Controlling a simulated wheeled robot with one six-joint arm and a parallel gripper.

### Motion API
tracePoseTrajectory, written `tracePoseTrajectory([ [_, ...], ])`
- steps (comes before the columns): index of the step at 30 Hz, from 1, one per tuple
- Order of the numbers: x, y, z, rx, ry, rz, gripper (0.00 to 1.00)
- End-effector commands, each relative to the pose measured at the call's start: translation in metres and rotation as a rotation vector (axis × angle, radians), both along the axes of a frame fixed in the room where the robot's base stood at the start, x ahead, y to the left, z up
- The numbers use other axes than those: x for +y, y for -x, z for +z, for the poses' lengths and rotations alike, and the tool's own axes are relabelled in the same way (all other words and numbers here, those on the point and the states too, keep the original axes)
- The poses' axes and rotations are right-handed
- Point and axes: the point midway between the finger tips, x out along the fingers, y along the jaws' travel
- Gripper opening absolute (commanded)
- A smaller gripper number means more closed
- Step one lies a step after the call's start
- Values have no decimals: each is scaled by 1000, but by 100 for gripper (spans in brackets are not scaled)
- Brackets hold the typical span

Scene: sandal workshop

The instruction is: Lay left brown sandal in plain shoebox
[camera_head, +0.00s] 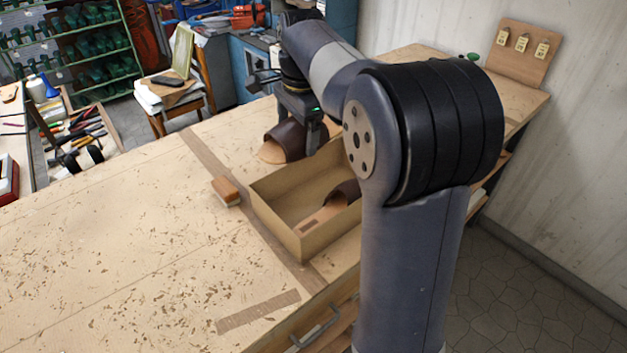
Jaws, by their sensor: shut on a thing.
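A brown sandal (285,141) with a wide dark strap and tan sole is just beyond the far side of the plain shoebox (283,232). My gripper (312,142) points down at this sandal and is shut on its strap. I cannot tell whether its sole touches the bench. The shoebox is open and tan. A second brown sandal (344,192) lies inside it, toward the right, partly hidden by my arm. The left part of the box floor looks bare. The box's right end is hidden behind my arm.
A wooden brush (227,191) lies on the workbench (130,230) close to the box's left side. Shavings are scattered over the bench's left part. A board with yellow tags (523,46) stands at the back right. A chair (178,95) stands beyond the bench.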

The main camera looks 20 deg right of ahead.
Motion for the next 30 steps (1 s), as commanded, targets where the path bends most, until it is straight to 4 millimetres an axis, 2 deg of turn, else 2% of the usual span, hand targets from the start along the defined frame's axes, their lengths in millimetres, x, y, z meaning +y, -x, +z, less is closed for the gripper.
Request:
tracePoseTrajectory([
  [3, 0, 1, -22, 3, 0, 1, 52],
  [15, 0, 1, -70, 1, 0, 2, 52],
  [30, 0, 0, -82, -1, 0, 3, 52],
])
